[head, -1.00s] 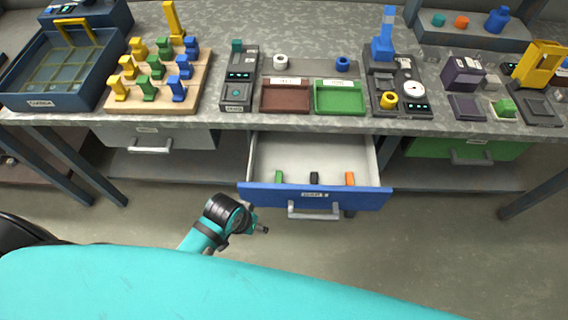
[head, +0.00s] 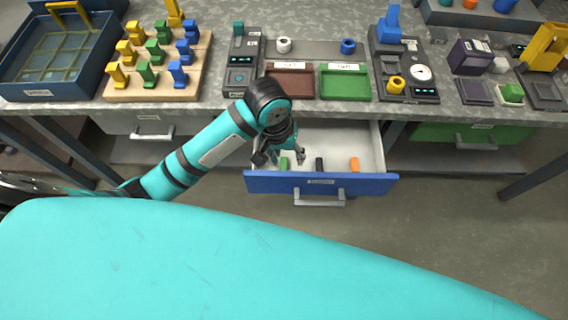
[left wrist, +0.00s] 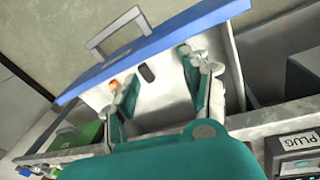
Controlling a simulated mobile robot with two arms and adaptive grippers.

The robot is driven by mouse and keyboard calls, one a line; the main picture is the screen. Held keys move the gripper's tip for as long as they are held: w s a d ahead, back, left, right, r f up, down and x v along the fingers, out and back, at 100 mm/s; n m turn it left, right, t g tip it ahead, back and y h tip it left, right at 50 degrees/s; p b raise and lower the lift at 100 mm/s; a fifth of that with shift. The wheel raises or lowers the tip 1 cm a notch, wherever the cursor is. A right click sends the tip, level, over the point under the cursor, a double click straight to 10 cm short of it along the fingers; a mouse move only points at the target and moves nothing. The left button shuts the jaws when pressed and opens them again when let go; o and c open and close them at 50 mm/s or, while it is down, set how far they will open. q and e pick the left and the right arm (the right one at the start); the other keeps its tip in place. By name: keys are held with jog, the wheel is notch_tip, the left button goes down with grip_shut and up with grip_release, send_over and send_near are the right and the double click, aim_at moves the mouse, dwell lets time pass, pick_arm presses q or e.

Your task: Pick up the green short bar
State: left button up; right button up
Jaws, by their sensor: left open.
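The green short bar (head: 284,164) lies in the open blue-fronted drawer (head: 350,183), at the left end of a row near the front panel. My left gripper (head: 280,158) is over the left part of the drawer, its fingers pointing down into it. It is open and empty, with the green bar showing between or just below the fingers. In the left wrist view my left gripper (left wrist: 155,70) is spread above the drawer floor. The green bar cannot be made out there, perhaps hidden by a finger. My right gripper is not in view.
A black bar (head: 319,164) and an orange bar (head: 354,164) lie in the same drawer, to the right. The worktop (head: 225,107) edge runs behind the drawer. On it stand a red tray (head: 289,84), a green tray (head: 345,85) and a peg board (head: 130,92).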

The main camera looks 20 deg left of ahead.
pick_arm(q)
jog(key=n+g+y, duration=0.1)
jog(key=n+y, duration=0.1)
send_near(284, 165)
jog(key=f, duration=0.1)
jog(key=a+f, duration=0.1)
jog(key=f, duration=0.1)
jog(key=shift+f, duration=0.2)
jog(key=shift+d+f, duration=0.2)
jog(key=shift+f, duration=1.2)
jog(key=shift+d+f, duration=0.15)
jog(key=shift+f, duration=1.3)
grip_shut()
